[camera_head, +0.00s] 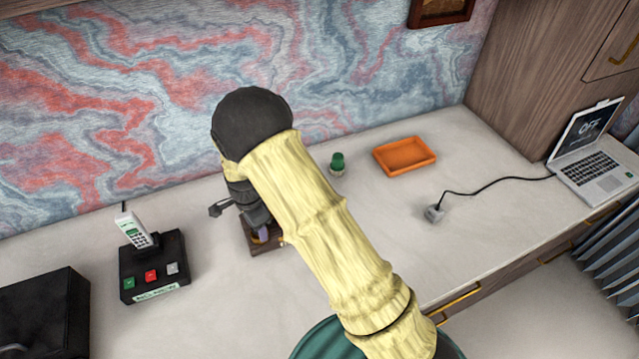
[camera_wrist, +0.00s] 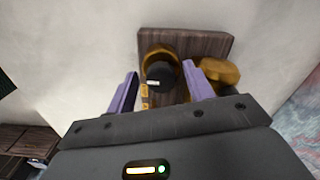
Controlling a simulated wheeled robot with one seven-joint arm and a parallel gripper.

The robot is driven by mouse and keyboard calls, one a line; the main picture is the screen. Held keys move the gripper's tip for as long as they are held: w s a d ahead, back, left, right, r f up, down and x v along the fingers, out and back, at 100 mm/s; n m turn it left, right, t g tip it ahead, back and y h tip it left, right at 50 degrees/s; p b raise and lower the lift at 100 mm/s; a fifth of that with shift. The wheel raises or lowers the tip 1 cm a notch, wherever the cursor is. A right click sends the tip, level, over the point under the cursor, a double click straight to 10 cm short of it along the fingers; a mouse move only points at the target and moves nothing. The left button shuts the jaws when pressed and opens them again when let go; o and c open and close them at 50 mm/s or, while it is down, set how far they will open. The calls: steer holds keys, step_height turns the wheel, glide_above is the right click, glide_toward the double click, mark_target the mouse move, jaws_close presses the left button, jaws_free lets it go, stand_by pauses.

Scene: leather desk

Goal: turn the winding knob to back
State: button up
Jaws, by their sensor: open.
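A dark wooden block (camera_wrist: 205,42) lies under my gripper in the wrist view, with brass-coloured parts on it. A round black knob (camera_wrist: 160,75) with a small white mark sits on it, beside a brass ring; it looks like the winding knob. My gripper (camera_wrist: 159,70) is open, its purple fingers to the left and right of the knob. I cannot tell whether they touch it. In the head view my gripper (camera_head: 262,233) points down at the wooden block (camera_head: 268,248), and my arm hides most of the block and the knob.
A phone on a black base (camera_head: 155,265) stands to the left, near a black box (camera_head: 45,315). A green-topped stamp-like object (camera_head: 338,162), an orange tray (camera_head: 405,156), a plug (camera_head: 434,213) with a cable and a laptop (camera_head: 590,165) are to the right. The wall is close behind.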

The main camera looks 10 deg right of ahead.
steer(key=m, duration=0.5)
steer(key=shift+w+d+m, duration=0.1)
steer(key=shift+d+m, duration=0.05)
steer(key=shift+m, duration=0.25)
steer(key=m+b, duration=0.1)
steer(key=m, duration=0.5)
steer(key=shift+b, duration=0.4)
step_height(320, 180, up, 17)
steer(key=s+d+r+n+p, duration=0.1)
steer(key=s+d+n, duration=0.2)
steer(key=d+n, duration=0.3)
steer(key=s+d+r+n+t+p, duration=0.1)
steer(key=s+d+r+n, duration=0.1)
steer(key=d+n, duration=0.5)
steer(key=shift+s+d+r+y, duration=0.3)
steer(key=shift+s+d, duration=0.2)
steer(key=shift+d, duration=1.05)
steer(key=shift+d, duration=0.1)
steer(key=s+d+n+t, duration=0.1)
steer(key=s+d+n, duration=0.6)
steer(key=s+n, duration=0.2)
steer(key=shift+d+f+n+t, duration=0.2)
steer(key=shift+f+n+t, duration=0.1)
steer(key=shift+n, duration=0.7)
